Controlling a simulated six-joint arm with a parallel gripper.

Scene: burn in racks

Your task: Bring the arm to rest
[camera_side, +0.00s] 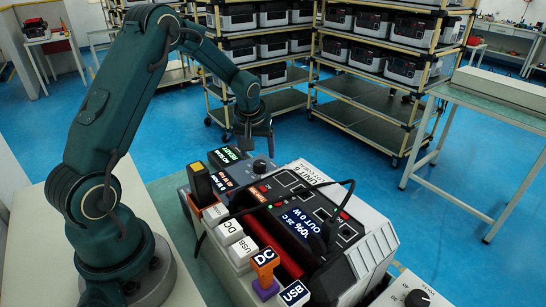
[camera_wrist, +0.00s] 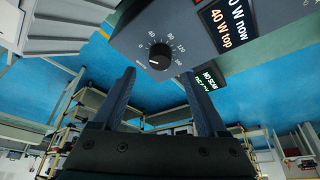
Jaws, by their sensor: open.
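My gripper (camera_side: 256,143) hangs pointing down above the far end of the bench equipment, with my green arm arched over from the left. In the wrist view, the two fingers of my gripper (camera_wrist: 158,75) are apart with nothing between them. A grey panel with a black dial knob (camera_wrist: 159,56) lies beyond the fingertips. The same knob (camera_side: 259,165) shows below my gripper in the side view. I see no contact between the fingers and the panel.
A power unit (camera_side: 372,252) with a lit display and black cables stands on the bench. DC and USB blocks (camera_side: 229,231) and an orange-and-black part (camera_side: 199,182) sit at its left. Racks of similar units (camera_side: 371,55) stand behind.

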